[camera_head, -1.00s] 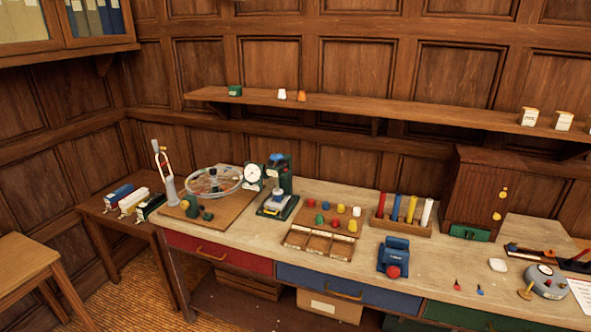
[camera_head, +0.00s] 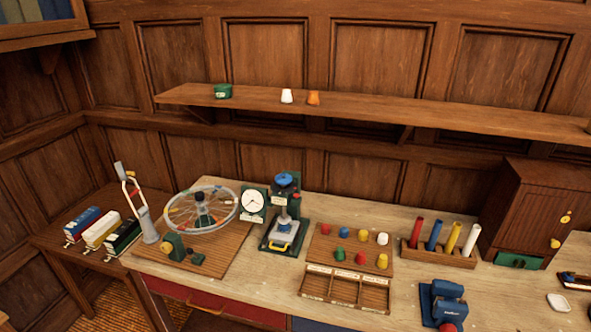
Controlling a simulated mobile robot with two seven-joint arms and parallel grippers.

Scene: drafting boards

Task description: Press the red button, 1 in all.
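A blue device (camera_head: 450,300) stands near the front edge of the bench at the lower right. A round red part (camera_head: 447,327) shows at its front, cut by the bottom of the picture; it looks like a red button. Small red caps, one at the back (camera_head: 344,232) and one nearer the front (camera_head: 361,257), stand among green, yellow and white ones on a wooden board (camera_head: 322,250). I cannot tell whether any of these caps can be pressed. Neither of my grippers is in view.
A spoked wheel (camera_head: 165,212), a green press (camera_head: 268,240) and a white dial (camera_head: 253,200) stand on the left of the bench. A compartment tray (camera_head: 316,283) lies before the caps. A rack of coloured tubes (camera_head: 409,257) and a wooden cabinet (camera_head: 522,215) stand behind the device.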

